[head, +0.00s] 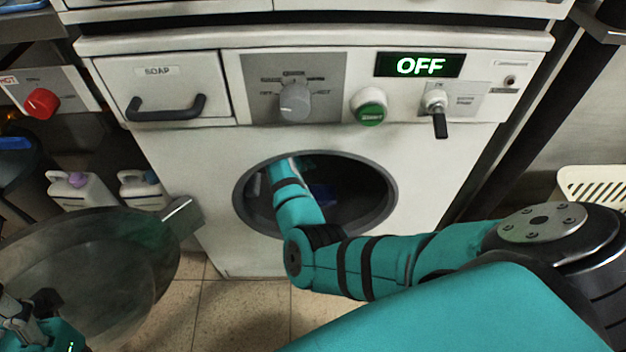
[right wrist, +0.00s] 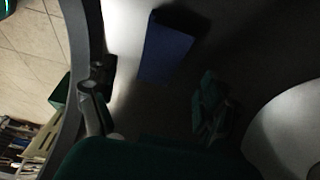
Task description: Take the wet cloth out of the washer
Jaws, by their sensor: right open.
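The white washer (head: 420,170) stands in front of me, its display reading OFF. Its round glass door (head: 90,265) is swung open to the left. My right arm reaches through the round opening into the dark drum. A dark blue cloth (head: 322,196) lies inside the drum. In the right wrist view, the blue cloth (right wrist: 167,50) lies ahead of my right gripper (right wrist: 150,97), whose fingers are spread apart with nothing between them. The head view mostly hides that gripper. My left gripper (head: 25,322) shows partly at the lower left; its jaws are unclear.
White jugs (head: 80,190) stand left of the washer, behind the door. A cream basket (head: 592,185) stands at the right. Tiled floor (head: 240,310) shows below the washer.

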